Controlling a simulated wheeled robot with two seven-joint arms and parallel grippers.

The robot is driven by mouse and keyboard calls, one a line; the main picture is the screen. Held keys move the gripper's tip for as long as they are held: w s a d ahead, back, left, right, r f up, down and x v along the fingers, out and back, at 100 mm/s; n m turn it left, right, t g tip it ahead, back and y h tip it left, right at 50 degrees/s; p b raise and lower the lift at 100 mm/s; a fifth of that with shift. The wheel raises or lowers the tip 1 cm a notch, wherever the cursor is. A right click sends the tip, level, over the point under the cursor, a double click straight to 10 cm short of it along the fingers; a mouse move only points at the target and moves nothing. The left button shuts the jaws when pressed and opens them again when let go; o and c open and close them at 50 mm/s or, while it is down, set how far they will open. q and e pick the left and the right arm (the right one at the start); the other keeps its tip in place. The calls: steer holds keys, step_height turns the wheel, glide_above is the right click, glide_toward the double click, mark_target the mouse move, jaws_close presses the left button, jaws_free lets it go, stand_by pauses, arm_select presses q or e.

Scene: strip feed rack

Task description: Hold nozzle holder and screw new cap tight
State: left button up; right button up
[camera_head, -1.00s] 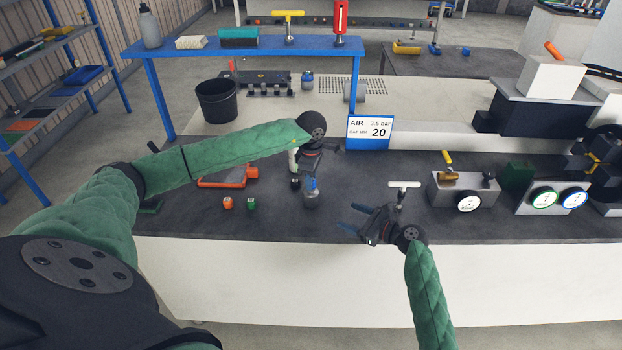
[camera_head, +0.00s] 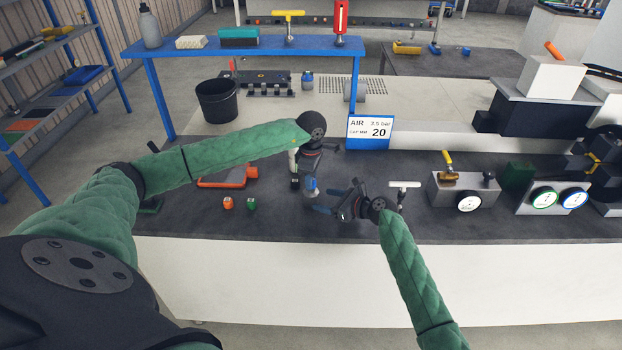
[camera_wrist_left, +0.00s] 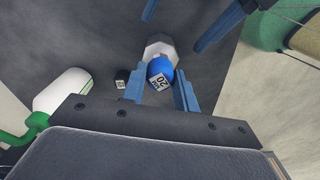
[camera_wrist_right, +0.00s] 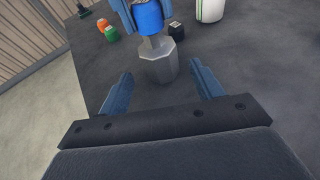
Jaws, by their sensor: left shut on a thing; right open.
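A blue cap marked 20 (camera_wrist_left: 160,74) is between the fingers of my left gripper (camera_head: 311,172), which is shut on it. It also shows in the right wrist view (camera_wrist_right: 147,16), directly above a metal stem (camera_wrist_right: 152,43) on the grey faceted nozzle holder (camera_wrist_right: 161,66). I cannot tell how far the cap sits on the stem. The holder stands upright on the dark bench top; it also shows in the left wrist view (camera_wrist_left: 158,46). My right gripper (camera_head: 324,199) is open and low, its fingertips on either side of the holder with gaps visible.
A black cap (camera_wrist_right: 176,30) and a white bottle with a green stripe (camera_wrist_right: 209,9) stand close to the holder. An orange cap (camera_head: 228,203) and a green cap (camera_head: 251,204) sit to the left. A T-handled tool (camera_head: 404,185) stands right of my right gripper.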

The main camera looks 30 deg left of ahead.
mark_target(318, 198)
steer(key=shift+x, duration=2.7)
steer(key=c, duration=0.6)
steer(key=o, duration=0.6)
steer(key=shift+c, duration=0.5)
steer(key=c, duration=0.5)
